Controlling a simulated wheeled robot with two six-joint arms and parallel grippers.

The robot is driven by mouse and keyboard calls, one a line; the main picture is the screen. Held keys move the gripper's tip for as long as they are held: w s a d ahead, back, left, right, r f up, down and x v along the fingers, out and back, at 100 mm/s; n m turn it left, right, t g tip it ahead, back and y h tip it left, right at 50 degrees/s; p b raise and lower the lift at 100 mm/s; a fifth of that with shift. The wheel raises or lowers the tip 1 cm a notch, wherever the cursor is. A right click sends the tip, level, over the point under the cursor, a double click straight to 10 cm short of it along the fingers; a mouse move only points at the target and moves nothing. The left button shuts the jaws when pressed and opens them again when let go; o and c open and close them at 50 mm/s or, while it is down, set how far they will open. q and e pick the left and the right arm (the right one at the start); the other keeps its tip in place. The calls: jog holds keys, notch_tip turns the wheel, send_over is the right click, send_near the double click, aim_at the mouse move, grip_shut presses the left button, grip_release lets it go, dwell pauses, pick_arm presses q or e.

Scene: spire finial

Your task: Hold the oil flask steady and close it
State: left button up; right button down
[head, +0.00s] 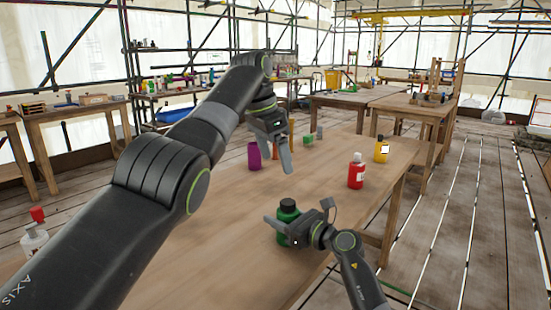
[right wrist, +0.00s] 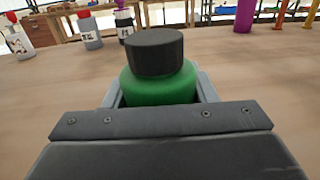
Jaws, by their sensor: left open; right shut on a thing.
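The oil flask looks to be the green bottle (head: 289,219) with a black cap (head: 288,204), upright on the wooden table. In the right wrist view the green flask (right wrist: 160,85) stands between my fingers with the black cap (right wrist: 154,52) seated on its top; how tight it is I cannot tell. My right gripper (head: 283,233) is shut around the flask's body, below the cap. My left gripper (head: 281,158) is open and empty, with its fingers pointing down, above and beyond the flask in the head view, apart from the cap.
On the same table (head: 215,225) stand a purple bottle (head: 254,155), a red bottle (head: 357,173), a yellow bottle (head: 382,149) and a small green item (head: 308,140). A white bottle with a red cap (head: 34,238) is at the lower left. The wood around the flask is clear.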

jog(key=c, duration=0.5)
grip_release()
jog(key=shift+d, duration=0.1)
jog(key=p+v, duration=0.1)
jog(key=v, duration=1.6)
jog(key=shift+s, duration=0.15)
